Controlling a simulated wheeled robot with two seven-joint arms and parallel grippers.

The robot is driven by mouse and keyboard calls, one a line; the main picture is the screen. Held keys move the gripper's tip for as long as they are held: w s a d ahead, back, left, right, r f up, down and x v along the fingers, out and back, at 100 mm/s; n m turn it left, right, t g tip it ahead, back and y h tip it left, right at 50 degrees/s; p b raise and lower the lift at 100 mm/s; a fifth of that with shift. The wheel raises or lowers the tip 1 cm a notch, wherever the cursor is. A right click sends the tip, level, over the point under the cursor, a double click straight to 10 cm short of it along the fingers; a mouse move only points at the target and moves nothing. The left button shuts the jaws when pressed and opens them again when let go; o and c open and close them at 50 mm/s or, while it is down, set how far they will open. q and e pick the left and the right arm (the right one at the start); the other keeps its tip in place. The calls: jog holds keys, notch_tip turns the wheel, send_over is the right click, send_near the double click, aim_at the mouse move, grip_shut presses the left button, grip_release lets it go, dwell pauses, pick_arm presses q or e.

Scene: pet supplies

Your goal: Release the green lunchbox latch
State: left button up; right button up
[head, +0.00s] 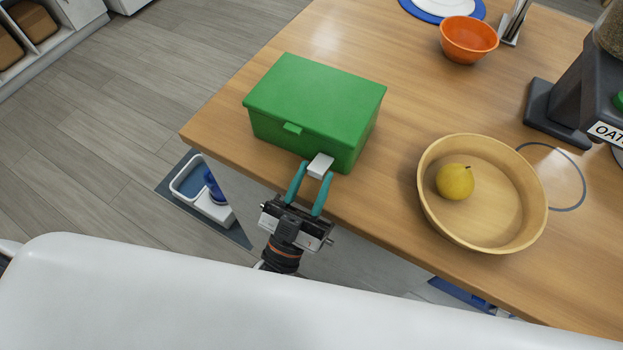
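The green lunchbox (317,97) stands closed on the wooden table, near its front left edge. A small green tab (292,128) sticks out from the front of its lid. A pale grey block, which looks like the latch (320,165), is low at the right end of the lunchbox's front. My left gripper (316,169) is in front of the lunchbox with its teal fingers apart. Its fingertips are at either side of the pale latch; whether they touch it is not clear. My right gripper is not in view.
A wooden bowl (440,212) with a yellow fruit (455,182) stands right of the lunchbox. An orange bowl (467,42) is at the back, and a dark dispenser (585,85) at the right. The table between the lunchbox and orange bowl is clear.

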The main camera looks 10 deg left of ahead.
pick_arm(q)
jog(key=shift+o, duration=1.1)
jog(key=shift+s+f, duration=0.15)
jog(key=shift+f, duration=0.05)
jog(key=b+v, duration=0.3)
jog(key=v, duration=0.8)
jog(key=shift+s, duration=0.35)
jog(key=shift+w+a, duration=0.1)
